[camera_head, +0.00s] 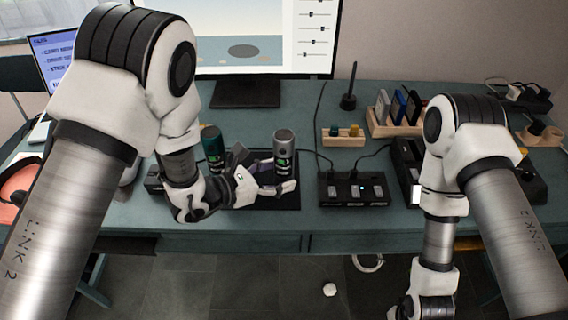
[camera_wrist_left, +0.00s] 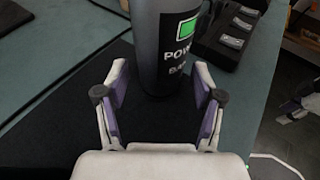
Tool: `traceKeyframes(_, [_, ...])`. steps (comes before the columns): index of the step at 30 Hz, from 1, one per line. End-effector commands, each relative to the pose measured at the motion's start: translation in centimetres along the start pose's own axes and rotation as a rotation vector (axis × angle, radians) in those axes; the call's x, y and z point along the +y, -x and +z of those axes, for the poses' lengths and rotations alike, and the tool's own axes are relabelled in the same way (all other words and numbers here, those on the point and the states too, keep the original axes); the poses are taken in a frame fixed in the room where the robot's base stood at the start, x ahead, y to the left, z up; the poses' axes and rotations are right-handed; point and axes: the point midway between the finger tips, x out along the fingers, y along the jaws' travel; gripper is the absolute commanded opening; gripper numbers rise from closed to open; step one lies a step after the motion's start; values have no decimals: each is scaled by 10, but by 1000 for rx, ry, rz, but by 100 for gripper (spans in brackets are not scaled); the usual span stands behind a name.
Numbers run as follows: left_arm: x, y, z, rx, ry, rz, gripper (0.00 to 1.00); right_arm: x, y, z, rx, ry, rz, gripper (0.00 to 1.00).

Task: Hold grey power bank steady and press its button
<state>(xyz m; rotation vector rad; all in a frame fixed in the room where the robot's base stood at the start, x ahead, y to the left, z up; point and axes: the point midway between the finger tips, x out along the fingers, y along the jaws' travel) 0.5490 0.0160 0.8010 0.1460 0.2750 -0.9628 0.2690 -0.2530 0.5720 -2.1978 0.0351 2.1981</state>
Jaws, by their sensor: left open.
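The grey power bank (camera_head: 284,150) is a cylinder with a green mark, standing upright on a dark mat (camera_head: 262,200) on the table. My left gripper (camera_head: 282,180) is open, with its fingers at the lower part of the power bank. In the left wrist view the power bank (camera_wrist_left: 165,45) stands between and just beyond the fingertips of the gripper (camera_wrist_left: 160,92), with green label and "POWER BANK" lettering partly visible. Its top and any button are outside that view. My right arm hangs at the right; its gripper is below the table edge, cut off or too unclear to judge.
A black box with several switches (camera_head: 353,188) lies to the right. A monitor (camera_head: 265,35) stands behind. A wooden rack (camera_head: 395,122) with upright cards is at the back right.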

Motion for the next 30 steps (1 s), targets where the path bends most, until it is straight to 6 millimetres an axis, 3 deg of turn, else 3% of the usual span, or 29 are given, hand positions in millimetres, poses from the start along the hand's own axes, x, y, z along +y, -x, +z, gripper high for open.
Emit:
traceKeyframes(11, [0, -9, 0, 0, 1, 0, 68, 0, -1, 0, 0, 0, 0, 40])
traceKeyframes(14, [0, -9, 0, 1, 1, -1, 32, 0, -1, 0, 0, 0, 0, 40])
traceKeyframes(15, [0, -9, 0, 1, 1, -1, 26, 0, -1, 0, 0, 0, 0, 40])
traceKeyframes(18, [0, -9, 0, 1, 1, -1, 26, 0, -1, 0, 0, 0, 0, 40])
traceKeyframes(19, [0, -9, 0, 1, 1, -1, 26, 0, -1, 0, 0, 0, 0, 36])
traceKeyframes(22, [0, -9, 0, 1, 1, -1, 26, 0, -1, 0, 0, 0, 0, 1])
traceKeyframes(30, [0, -9, 0, 1, 1, -1, 26, 0, -1, 0, 0, 0, 0, 0])
